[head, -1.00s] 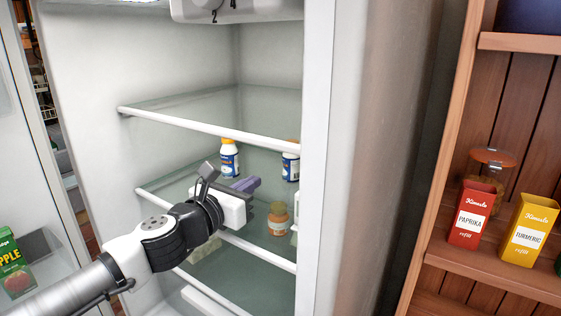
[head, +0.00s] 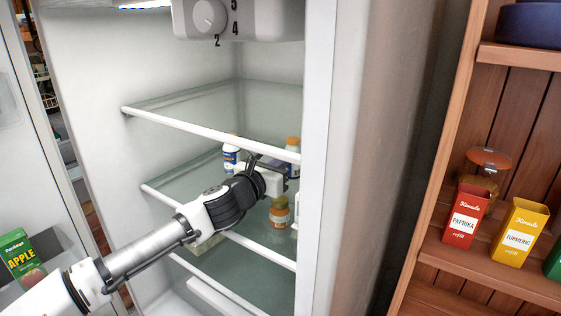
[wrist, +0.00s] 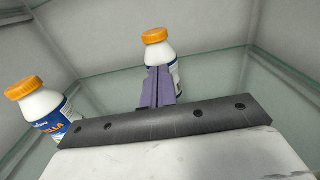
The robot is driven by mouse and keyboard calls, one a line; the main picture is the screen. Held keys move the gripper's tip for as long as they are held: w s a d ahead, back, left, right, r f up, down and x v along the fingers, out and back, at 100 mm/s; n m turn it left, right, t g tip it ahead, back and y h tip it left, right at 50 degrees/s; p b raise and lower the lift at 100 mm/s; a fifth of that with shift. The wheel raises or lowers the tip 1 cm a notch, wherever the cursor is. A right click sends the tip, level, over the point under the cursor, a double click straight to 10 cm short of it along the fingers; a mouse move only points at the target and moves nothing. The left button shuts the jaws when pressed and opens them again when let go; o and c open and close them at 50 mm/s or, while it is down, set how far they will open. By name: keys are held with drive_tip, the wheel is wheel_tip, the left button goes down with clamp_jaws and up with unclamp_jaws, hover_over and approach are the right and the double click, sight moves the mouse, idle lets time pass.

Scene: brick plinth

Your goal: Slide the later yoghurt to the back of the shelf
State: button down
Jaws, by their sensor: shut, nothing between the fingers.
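Two white yoghurt bottles with orange caps stand upright on the middle glass shelf (head: 165,196) of the fridge. The left bottle (head: 231,157) also shows at the left of the wrist view (wrist: 42,108). The right bottle (head: 293,146) is partly hidden behind my gripper in the head view and stands straight beyond my fingertips in the wrist view (wrist: 156,46). I cannot read any dates on them. My gripper (wrist: 158,88) is shut and empty, its purple fingers pointing at the right bottle's body. I cannot tell whether they touch it.
An orange-capped jar (head: 279,213) stands below my gripper in the head view, close to the fridge's right wall. The white front rail (head: 200,132) of the upper shelf runs above my arm. Spice boxes (head: 464,215) stand on a wooden rack outside, at right.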

drive_tip(key=x, duration=0.7)
drive_tip(key=shift+w+b, duration=0.1)
drive_tip(key=shift+b, duration=0.3)
